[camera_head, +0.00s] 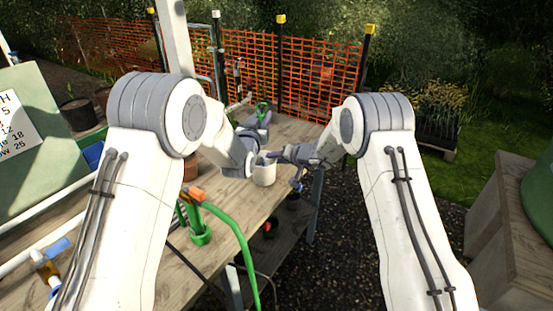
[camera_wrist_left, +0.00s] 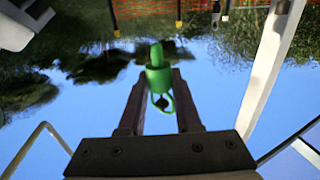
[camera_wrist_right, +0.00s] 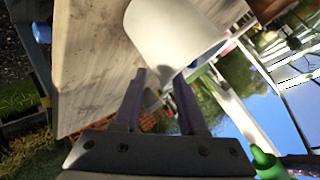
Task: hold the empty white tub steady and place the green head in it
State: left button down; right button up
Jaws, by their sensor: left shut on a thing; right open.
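The white tub (camera_head: 264,174) stands on the wooden table near its right edge. It also shows large in the right wrist view (camera_wrist_right: 165,32). My left gripper (camera_head: 263,119) is raised beyond the tub and shut on the green head (camera_head: 261,108). The green head sits between its fingertips in the left wrist view (camera_wrist_left: 158,78), clear of the table. My right gripper (camera_head: 272,155) is open at the tub's upper edge. In the right wrist view its fingertips reach the tub's near edge; I cannot tell whether they touch it. The tub's inside is hidden.
A green stand with a hose (camera_head: 200,232) is on the near part of the wooden table (camera_head: 232,205). Dark pots sit on a lower shelf (camera_head: 285,232). An orange mesh fence (camera_head: 310,75) stands behind. Gravel lies right of the table.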

aim_at(263, 159)
grip_shut()
pick_arm(q)
jog(key=shift+f, duration=0.1)
jog(key=shift+f, duration=5.8)
jog(key=shift+s+f, duration=0.1)
jog(key=shift+f, duration=0.7)
pick_arm(e)
jog(key=shift+a+r, duration=0.15)
pick_arm(q)
jog(key=c, duration=0.5)
grip_release()
jog(key=shift+f, duration=0.1)
jog(key=shift+s, duration=0.1)
